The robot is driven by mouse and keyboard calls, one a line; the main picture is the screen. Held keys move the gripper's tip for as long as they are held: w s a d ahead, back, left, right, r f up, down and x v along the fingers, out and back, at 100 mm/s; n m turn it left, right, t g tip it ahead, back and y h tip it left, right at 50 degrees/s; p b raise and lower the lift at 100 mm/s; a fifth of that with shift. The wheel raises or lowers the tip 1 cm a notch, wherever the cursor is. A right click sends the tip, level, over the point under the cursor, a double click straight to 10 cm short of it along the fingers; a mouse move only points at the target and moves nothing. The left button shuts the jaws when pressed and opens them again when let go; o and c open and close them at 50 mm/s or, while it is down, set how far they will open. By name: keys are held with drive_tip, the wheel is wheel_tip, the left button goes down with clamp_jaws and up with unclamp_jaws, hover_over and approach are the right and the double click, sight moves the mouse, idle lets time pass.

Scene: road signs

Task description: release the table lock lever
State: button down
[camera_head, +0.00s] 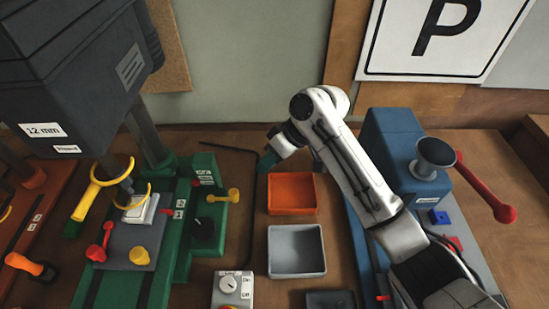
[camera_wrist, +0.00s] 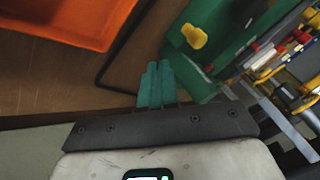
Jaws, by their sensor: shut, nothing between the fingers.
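A green drill press base (camera_head: 180,255) stands left of centre. A yellow-knobbed lever (camera_head: 224,196) sticks out from its right side; it looks like the table lock lever, but its label is too small to read. Its yellow knob also shows in the wrist view (camera_wrist: 194,37). A red lever (camera_head: 100,243) and a yellow knob (camera_head: 139,256) sit on the grey drill table (camera_head: 125,240). My gripper (camera_head: 266,160) has teal fingers, shut and empty, above the bench to the right of the green base. The fingers show in the wrist view (camera_wrist: 155,84), apart from the yellow knob.
An orange tray (camera_head: 291,210) and a grey tray (camera_head: 296,272) lie right of the base. A black bent rod (camera_head: 254,210) lies between. A blue machine (camera_head: 400,135) with a red handle (camera_head: 503,213) stands right. A dial box (camera_head: 232,288) is in front.

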drive_tip(key=s+a+f+b, duration=0.1)
drive_tip(key=s+a+f, duration=0.1)
drive_tip(key=s+a, duration=0.1)
drive_tip(key=shift+a+f, duration=0.35)
drive_tip(key=shift+a, duration=0.55)
drive_tip(key=shift+f, duration=0.1)
